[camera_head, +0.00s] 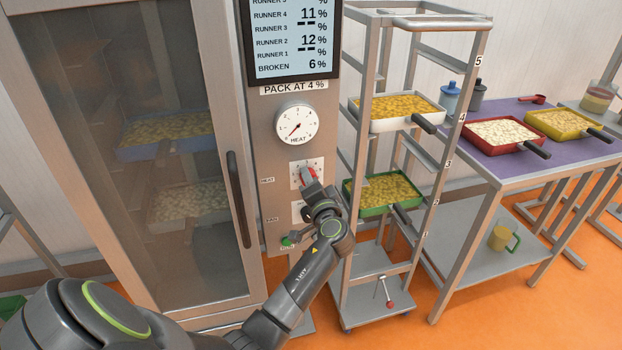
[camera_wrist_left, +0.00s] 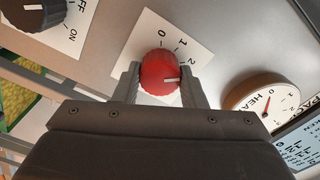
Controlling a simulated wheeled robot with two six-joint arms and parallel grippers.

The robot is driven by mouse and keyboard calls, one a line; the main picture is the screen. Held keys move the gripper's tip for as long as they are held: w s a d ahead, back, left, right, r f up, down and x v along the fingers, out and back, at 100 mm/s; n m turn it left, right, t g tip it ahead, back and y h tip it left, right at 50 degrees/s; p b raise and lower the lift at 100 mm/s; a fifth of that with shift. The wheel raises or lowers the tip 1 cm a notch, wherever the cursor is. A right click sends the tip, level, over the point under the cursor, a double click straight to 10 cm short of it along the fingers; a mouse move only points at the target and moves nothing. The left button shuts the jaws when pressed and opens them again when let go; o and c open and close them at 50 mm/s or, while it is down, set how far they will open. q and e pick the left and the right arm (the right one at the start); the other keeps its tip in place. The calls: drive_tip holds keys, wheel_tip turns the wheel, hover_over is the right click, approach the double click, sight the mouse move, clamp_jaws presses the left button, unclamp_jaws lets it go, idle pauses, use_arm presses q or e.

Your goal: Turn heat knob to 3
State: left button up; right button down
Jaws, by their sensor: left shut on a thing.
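The red heat knob (camera_head: 309,174) sits on a white scale plate on the grey control panel. In the left wrist view the knob (camera_wrist_left: 159,72) is between the two fingers of my left gripper (camera_wrist_left: 160,88), which is shut on it from both sides. The knob's white mark points right in that view, near or just past the 2; the 0 and 1 are also readable, and the rest of the scale is hidden. In the head view my left gripper (camera_head: 312,188) covers part of the knob. My right gripper is not in view.
A round HEAT gauge (camera_head: 297,125) above the knob has its needle near the low end. A black ON/OFF knob (camera_wrist_left: 35,12) is beside the scale plate. A glass-door cabinet stands left; a rack (camera_head: 487,22) with trays stands close on the right.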

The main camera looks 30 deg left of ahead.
use_arm(q)
drive_tip(key=shift+r+m+p, duration=0.1)
drive_tip(key=shift+m+p, duration=1.55)
drive_tip(key=shift+m, duration=2.05)
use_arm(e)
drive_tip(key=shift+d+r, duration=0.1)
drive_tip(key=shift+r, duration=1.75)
use_arm(q)
drive_tip(key=o, duration=1)
